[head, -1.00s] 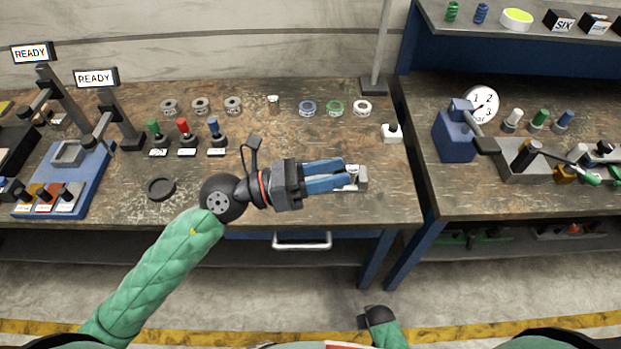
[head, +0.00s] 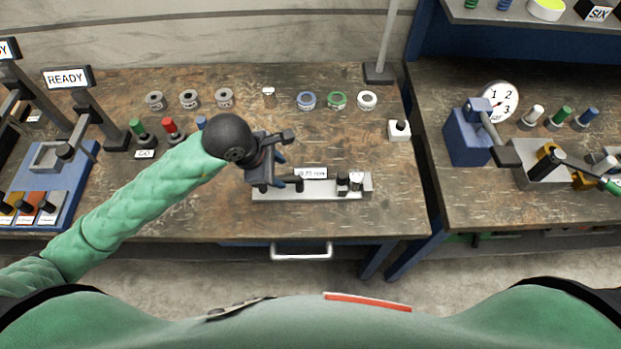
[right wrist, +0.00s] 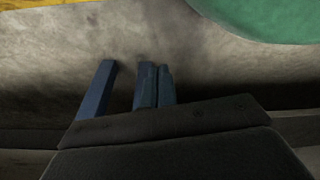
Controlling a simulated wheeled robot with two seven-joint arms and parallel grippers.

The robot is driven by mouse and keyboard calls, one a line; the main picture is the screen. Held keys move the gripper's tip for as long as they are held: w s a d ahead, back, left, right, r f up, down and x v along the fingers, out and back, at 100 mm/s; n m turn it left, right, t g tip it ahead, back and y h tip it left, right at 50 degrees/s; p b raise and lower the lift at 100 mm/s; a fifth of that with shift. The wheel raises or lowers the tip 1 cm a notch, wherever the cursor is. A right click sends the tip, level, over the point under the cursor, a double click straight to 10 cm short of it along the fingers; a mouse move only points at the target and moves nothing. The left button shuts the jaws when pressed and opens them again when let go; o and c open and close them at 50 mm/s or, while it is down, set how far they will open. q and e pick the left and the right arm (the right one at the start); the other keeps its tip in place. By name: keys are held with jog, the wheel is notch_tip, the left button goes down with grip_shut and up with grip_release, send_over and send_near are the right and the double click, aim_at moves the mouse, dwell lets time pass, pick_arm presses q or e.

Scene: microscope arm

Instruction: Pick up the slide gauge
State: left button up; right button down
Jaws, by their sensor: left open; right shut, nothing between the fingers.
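The slide gauge (head: 330,190) lies on the front middle of the workbench in the head view. It is a long silver bar with black knobs and a small white readout plate marked in mm. My left gripper (head: 278,172) is open and points down over the gauge's left part, hiding some of it. I cannot tell whether the fingers touch the gauge.
Several small rings (head: 306,101) lie along the back of the workbench (head: 200,215). A white block with a black knob (head: 399,130) stands right of the gauge. A post (head: 380,72) rises at the back right. A blue device with a dial (head: 468,140) stands on the right bench.

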aim_at(290, 178)
pick_arm(q)
jog(key=p+x, duration=0.1)
jog(key=x, duration=0.1)
jog(key=p+x, duration=0.3)
jog(key=shift+w+a+f, duration=0.15)
jog(key=shift+w+f, duration=0.2)
jog(key=shift+f, duration=0.4)
pick_arm(e)
jog(key=s+d+f, duration=0.2)
jog(key=s, duration=0.7)
jog(key=shift+f+g, duration=0.2)
jog(key=shift+g, duration=0.2)
pick_arm(q)
jog(key=shift+c, duration=0.2)
grip_shut()
jog(key=shift+w+r, duration=0.1)
jog(key=shift+r, duration=0.05)
